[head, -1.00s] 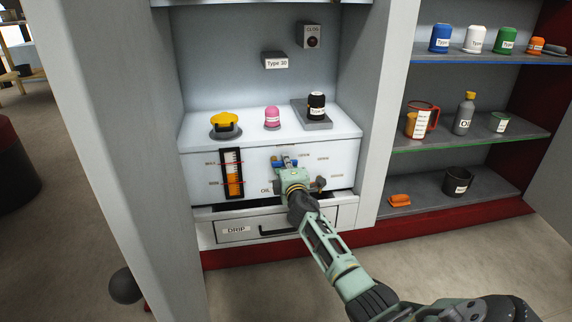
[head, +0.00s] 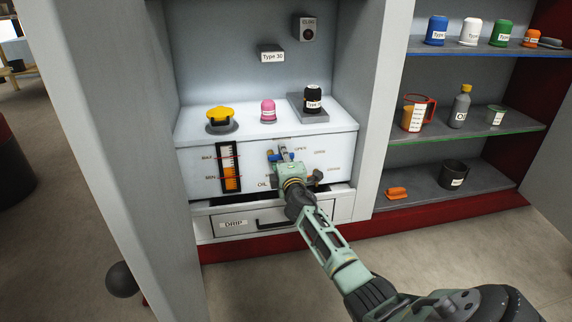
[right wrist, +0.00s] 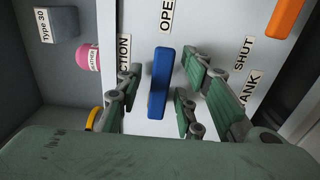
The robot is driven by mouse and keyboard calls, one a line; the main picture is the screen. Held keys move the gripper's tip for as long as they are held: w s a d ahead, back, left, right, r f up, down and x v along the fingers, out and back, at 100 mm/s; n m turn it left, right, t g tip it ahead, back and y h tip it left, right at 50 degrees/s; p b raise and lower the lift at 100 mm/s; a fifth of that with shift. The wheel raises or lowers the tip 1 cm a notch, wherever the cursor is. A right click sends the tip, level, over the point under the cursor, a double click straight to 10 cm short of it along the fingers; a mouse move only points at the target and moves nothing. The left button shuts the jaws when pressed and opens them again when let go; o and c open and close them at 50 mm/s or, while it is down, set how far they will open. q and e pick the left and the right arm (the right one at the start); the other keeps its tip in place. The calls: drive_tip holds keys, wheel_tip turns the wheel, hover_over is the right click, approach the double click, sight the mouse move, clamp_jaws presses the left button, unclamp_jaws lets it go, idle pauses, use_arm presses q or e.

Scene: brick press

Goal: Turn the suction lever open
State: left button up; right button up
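The blue suction lever (right wrist: 159,82) sits on the white panel in the right wrist view, long side up and down in the picture. Its upper end is near the OPEN label (right wrist: 167,14), and a partly covered label ending in "CTION" is to its left. My right gripper (right wrist: 163,100) is open, with fingers on both sides of the lever and visible gaps between. In the head view my right gripper (head: 285,155) is at the panel front and partly hides the blue lever. My left gripper is not in view.
An orange lever (right wrist: 285,18) is at the upper right of the wrist view, near a SHUT label. A yellow cap (head: 220,115), pink cap (head: 268,112) and black cap (head: 312,100) stand on the white unit. The DRIP drawer (head: 230,226) is below. Cabinet walls flank the unit.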

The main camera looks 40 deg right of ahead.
drive_tip(key=v, duration=1.1)
drive_tip(key=shift+s, duration=0.35)
drive_tip(key=shift+a+r, duration=0.1)
